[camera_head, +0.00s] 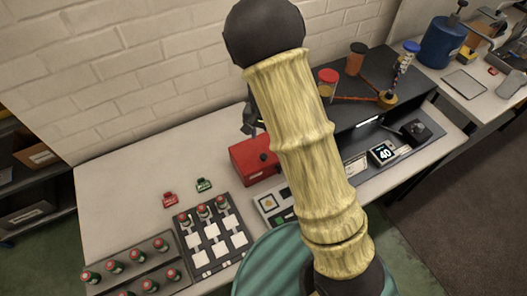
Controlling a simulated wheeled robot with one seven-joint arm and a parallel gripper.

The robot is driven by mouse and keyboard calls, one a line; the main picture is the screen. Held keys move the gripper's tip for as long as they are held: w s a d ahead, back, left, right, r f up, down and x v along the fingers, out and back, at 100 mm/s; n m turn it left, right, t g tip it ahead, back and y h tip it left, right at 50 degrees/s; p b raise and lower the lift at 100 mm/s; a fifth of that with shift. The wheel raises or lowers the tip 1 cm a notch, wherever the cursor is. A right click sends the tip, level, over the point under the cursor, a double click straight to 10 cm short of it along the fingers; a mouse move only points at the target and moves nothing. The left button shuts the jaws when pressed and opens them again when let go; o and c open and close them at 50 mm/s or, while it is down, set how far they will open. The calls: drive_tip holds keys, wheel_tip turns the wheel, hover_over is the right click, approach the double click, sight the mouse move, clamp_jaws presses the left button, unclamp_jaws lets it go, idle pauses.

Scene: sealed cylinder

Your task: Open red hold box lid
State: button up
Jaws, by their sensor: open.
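My arm covers the box's right end. My gripper (251,130) is dark and partly hidden behind my arm. It is open and empty, just above the back of the box as seen here. I cannot tell whether it touches the box.
A rack of red-capped vials (147,267) and a dark tray with white squares (213,237) stand at the front left. Red (170,200) and green (204,185) small items lie behind. A dark instrument (375,110) stands to the right. The bench's left part is clear.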

sight(263, 156)
wheel_tip(263, 156, down, 10)
drive_tip(key=shift+f+p, duration=0.2)
drive_tip(key=shift+p, duration=0.45)
drive_tip(key=shift+c, duration=0.5)
clamp_jaws()
